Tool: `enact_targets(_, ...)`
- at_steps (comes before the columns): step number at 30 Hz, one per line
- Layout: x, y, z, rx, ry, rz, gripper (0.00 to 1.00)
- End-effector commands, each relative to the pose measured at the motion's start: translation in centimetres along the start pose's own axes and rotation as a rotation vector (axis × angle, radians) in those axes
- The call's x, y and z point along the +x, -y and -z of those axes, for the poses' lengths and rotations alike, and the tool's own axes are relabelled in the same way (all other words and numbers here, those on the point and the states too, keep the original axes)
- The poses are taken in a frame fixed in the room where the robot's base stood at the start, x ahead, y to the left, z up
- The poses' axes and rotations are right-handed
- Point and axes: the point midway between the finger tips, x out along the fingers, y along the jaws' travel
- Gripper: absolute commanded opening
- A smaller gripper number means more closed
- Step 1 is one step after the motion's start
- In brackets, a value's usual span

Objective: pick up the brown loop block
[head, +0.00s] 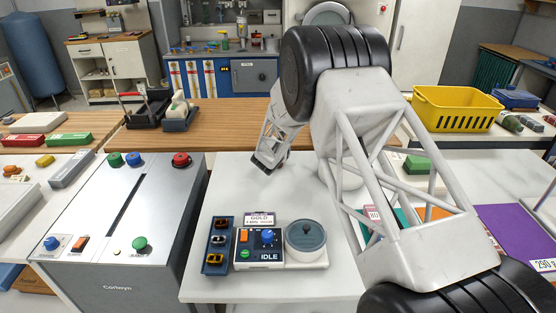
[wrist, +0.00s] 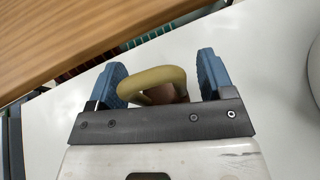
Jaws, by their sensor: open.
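The brown loop block (wrist: 150,80) shows in the wrist view as a tan, rounded loop, its lower part hidden behind the gripper's dark bar. My gripper (wrist: 161,70), with two blue fingers, is open with the loop between them. The loop is close to the left finger, and I cannot tell if they touch. A clear gap shows at the right finger. In the head view my gripper (head: 266,163) is low over the back of the white table (head: 230,175). The loop block cannot be made out there.
A blue tray (head: 216,260) with small coloured pieces, a control box (head: 258,248) reading IDLE and a round lidded pot (head: 306,237) stand at the table's front. A grey machine (head: 150,225) stands left. A wooden counter (head: 225,122) runs behind. A yellow basket (head: 455,110) is right.

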Motion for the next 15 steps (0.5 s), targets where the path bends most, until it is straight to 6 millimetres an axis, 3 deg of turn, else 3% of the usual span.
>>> enact_targets(12, -0.02, 0.0, 0.02, 0.0, 0.0, 0.0, 0.75)
enact_targets(15, -0.02, 0.0, 0.03, 0.0, 0.0, 0.0, 0.61)
